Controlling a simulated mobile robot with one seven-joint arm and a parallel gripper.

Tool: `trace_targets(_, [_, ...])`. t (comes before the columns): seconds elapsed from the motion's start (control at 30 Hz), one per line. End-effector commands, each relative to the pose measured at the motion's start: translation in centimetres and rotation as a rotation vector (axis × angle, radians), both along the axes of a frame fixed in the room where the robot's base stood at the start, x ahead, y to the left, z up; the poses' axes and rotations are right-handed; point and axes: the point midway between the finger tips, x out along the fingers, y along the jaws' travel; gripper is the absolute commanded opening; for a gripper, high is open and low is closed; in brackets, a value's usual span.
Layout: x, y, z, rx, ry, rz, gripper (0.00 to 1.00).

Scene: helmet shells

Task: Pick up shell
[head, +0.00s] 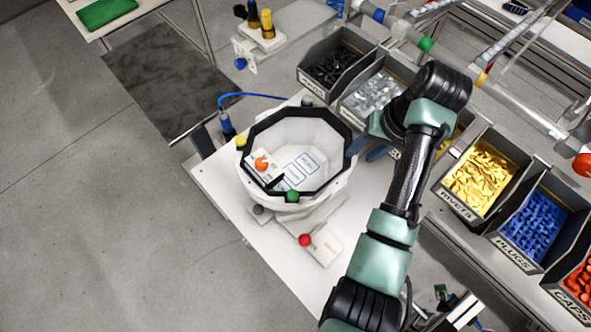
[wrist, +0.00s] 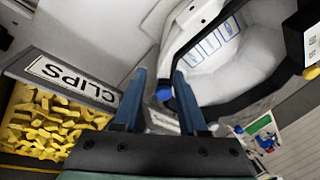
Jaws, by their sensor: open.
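The shell (head: 315,138) is a white, octagonal, open-topped bowl with a black rim. It sits on a pale stand on the white workbench in the head view, with printed labels visible inside. In the wrist view the shell (wrist: 245,62) fills the upper right, its black rim curving beside my fingers. My gripper (wrist: 159,80) is open, with two blue fingers apart and nothing held between them. In the head view my gripper (head: 367,150) is at the shell's right side, partly hidden by my arm. One finger appears close to the rim; I cannot tell whether it touches.
A bin labelled CLIPS (wrist: 72,82) with yellow pieces lies left of my fingers in the wrist view. Bins of yellow rivets (head: 478,178) and blue plugs (head: 532,225) line the right. A red knob (head: 305,240) stands in front of the shell. Open floor lies left.

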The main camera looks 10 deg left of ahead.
Motion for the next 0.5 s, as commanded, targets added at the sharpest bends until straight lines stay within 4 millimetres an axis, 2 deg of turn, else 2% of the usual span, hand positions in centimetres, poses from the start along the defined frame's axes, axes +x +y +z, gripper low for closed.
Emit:
trace_targets(0.03, [-2.3,2.7,-4.5,0.019,0.097,0.033,0.59])
trace_targets(0.1, [-2.3,3.1,-5.7,0.022,0.096,0.03,0.59])
trace_targets(0.27, [-2.2,3.5,-7.2,0.024,0.092,0.031,0.59])
trace_targets(0.47, [-2.2,3.5,-7.6,0.024,0.09,0.031,0.59])
trace_targets(0.5, [-2.2,3.5,-7.6,0.024,0.091,0.031,0.25])
